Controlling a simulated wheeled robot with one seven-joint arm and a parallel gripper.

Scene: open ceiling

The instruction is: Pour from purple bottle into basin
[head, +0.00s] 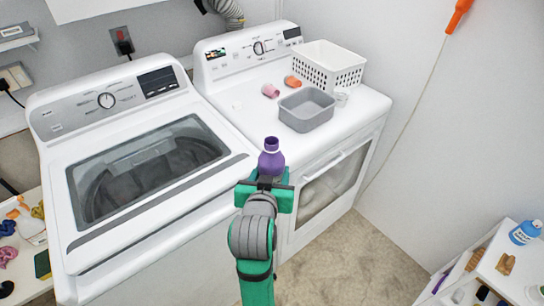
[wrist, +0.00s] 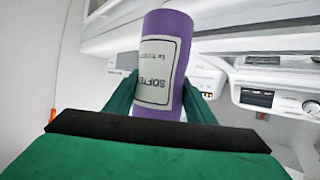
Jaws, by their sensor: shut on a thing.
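The purple bottle (head: 271,160) is upright in my gripper (head: 266,177), near the front edge of the dryer in the head view. In the wrist view the bottle (wrist: 165,62) shows a white label with "SOFTE" readable, and the green fingers of my gripper (wrist: 160,98) press on both its sides. The grey basin (head: 306,125) is a rectangular tub on the dryer top, beyond and to the right of the bottle. The bottle is apart from the basin. The inside of the basin looks empty.
A white perforated basket (head: 329,66) stands behind the basin, with a small clear cup (head: 341,97) beside it. A pink item (head: 270,90) and an orange item (head: 292,81) lie left of it. The washer (head: 150,165) is at left, its lid shut.

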